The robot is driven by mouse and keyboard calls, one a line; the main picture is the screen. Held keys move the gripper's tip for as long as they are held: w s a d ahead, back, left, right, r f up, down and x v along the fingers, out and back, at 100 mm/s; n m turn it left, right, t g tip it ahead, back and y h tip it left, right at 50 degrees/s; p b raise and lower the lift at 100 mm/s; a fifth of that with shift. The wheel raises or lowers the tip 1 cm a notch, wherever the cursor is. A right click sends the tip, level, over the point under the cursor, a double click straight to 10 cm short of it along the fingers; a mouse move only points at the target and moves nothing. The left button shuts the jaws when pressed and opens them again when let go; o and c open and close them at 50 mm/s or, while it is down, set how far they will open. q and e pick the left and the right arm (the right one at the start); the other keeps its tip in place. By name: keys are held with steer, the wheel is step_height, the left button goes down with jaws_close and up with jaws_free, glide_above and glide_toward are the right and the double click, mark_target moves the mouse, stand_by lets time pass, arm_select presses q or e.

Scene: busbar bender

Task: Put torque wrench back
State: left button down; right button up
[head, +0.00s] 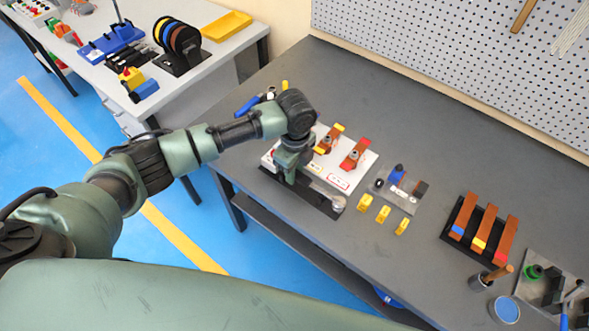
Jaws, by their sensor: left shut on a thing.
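My left gripper (289,177) points down at the front edge of the grey workbench, over a long black holder (318,201). It is shut on the torque wrench, which is mostly hidden by the gripper and wrist. A round silver head (339,202), seemingly the wrench's, shows at the right end of the holder. I cannot tell whether the wrench rests in the holder or is just above it. My right gripper is not in view.
A white board (352,184) with copper pieces lies just behind the holder. Yellow blocks (383,214) and a small grey plate (408,200) sit to its right. A black rack with copper bars (480,232) stands farther right. A blue-handled tool (247,106) lies behind my arm.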

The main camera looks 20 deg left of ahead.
arm_select(q)
steer(key=shift+f, duration=0.25)
steer(key=c, duration=1.2)
jaws_free()
steer(key=shift+r, duration=0.35)
step_height(320, 180, up, 13)
steer(key=b, duration=0.2)
steer(key=shift+f, duration=0.2)
steer(key=shift+d+f, duration=0.1)
steer(key=shift+d, duration=0.05)
